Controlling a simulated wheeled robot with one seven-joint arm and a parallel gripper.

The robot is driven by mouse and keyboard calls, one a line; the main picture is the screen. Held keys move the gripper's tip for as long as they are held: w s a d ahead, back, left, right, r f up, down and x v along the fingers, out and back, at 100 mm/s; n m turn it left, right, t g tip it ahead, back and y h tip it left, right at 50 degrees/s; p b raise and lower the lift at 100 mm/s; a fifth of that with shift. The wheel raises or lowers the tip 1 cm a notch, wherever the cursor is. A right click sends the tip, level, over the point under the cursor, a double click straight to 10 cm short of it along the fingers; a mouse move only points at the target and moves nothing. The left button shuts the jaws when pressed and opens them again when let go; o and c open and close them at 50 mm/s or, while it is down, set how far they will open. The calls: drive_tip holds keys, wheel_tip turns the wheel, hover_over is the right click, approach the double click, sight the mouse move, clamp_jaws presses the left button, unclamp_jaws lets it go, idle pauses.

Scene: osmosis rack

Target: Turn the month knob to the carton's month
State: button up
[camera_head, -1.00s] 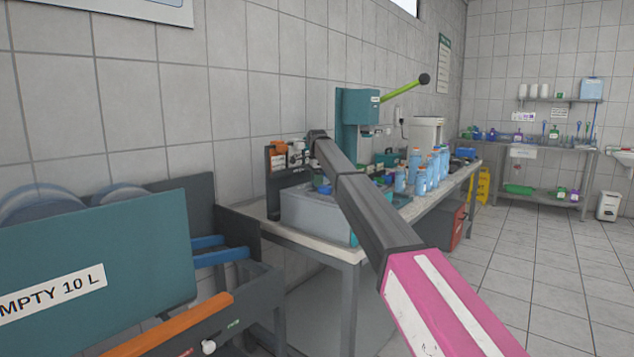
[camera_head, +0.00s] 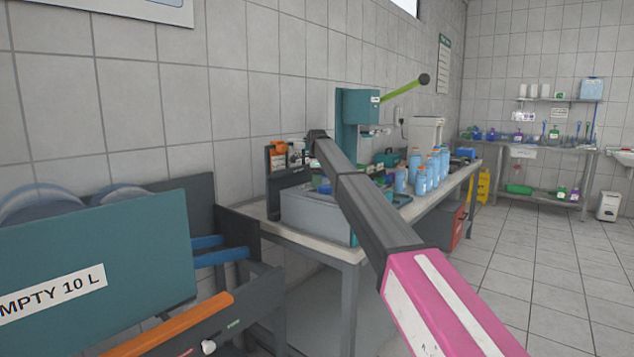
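My arm reaches from the lower right to a small dark panel unit (camera_head: 273,200) with an orange part (camera_head: 277,157) at the left end of the workbench. White parts (camera_head: 296,150) show beside the orange part, close to the arm's far end. I cannot make out which of these is the month knob. My gripper is hidden behind or blended into the arm's end, so its fingers cannot be seen. The carton and its printed month cannot be made out.
A teal press (camera_head: 356,112) with a green lever stands on the bench (camera_head: 345,253) behind the arm. Several blue bottles (camera_head: 420,184) stand to its right. A grey box (camera_head: 310,215) sits under the arm. A teal bin marked EMPTY 10 L (camera_head: 130,240) fills the left foreground.

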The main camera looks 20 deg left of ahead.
drive_tip(key=shift+o, duration=0.3)
wheel_tip(320, 180, up, 11)
idle(0.5)
drive_tip(key=shift+f, duration=0.15)
